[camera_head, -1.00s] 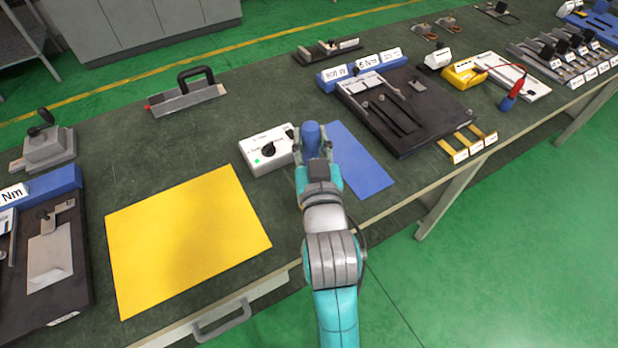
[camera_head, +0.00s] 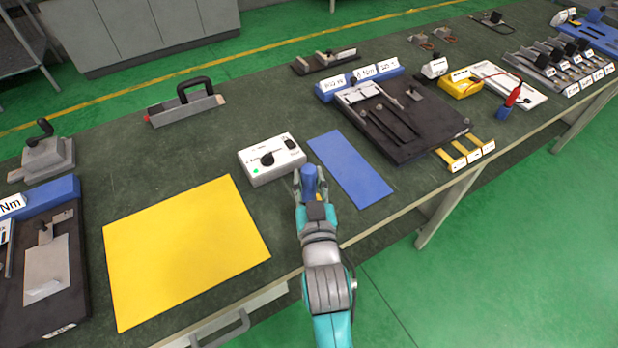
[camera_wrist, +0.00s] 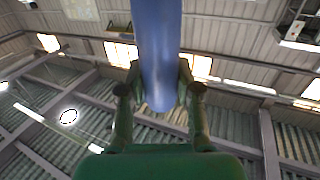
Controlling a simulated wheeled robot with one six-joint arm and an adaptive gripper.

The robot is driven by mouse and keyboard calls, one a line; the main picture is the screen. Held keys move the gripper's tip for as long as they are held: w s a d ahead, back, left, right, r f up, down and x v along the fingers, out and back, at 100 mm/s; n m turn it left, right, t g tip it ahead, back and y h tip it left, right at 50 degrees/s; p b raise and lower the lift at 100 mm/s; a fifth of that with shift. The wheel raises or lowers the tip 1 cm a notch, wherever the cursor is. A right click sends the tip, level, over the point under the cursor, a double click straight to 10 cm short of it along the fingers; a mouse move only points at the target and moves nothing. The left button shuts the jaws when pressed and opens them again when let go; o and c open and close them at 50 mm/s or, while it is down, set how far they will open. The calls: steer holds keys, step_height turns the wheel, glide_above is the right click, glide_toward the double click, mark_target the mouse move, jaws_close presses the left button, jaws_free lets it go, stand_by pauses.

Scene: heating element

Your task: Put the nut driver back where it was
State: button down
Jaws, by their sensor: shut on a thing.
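My gripper (camera_head: 310,190) is shut on a blue cylindrical handle, which I take to be the nut driver (camera_head: 309,176). In the wrist view the blue handle (camera_wrist: 158,50) stands between the two fingers, running out of the top of the picture. The nut driver's shaft and tip are not visible. In the head view my gripper is in front of the white control box and to the left of the blue mat's near part. I cannot tell how high the tool is above the bench.
The white box (camera_head: 272,158) with a black knob and the blue mat (camera_head: 350,168) lie close by. A yellow mat (camera_head: 185,250) lies left. A black fixture board (camera_head: 400,125) and a red-handled tool (camera_head: 514,93) in a blue holder (camera_head: 504,111) are at right.

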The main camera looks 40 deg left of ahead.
steer(key=c, duration=0.8)
jaws_free()
steer(key=shift+f, duration=0.1)
steer(key=v, duration=1.2)
steer(key=shift+r, duration=0.2)
steer(key=shift+d, duration=0.1)
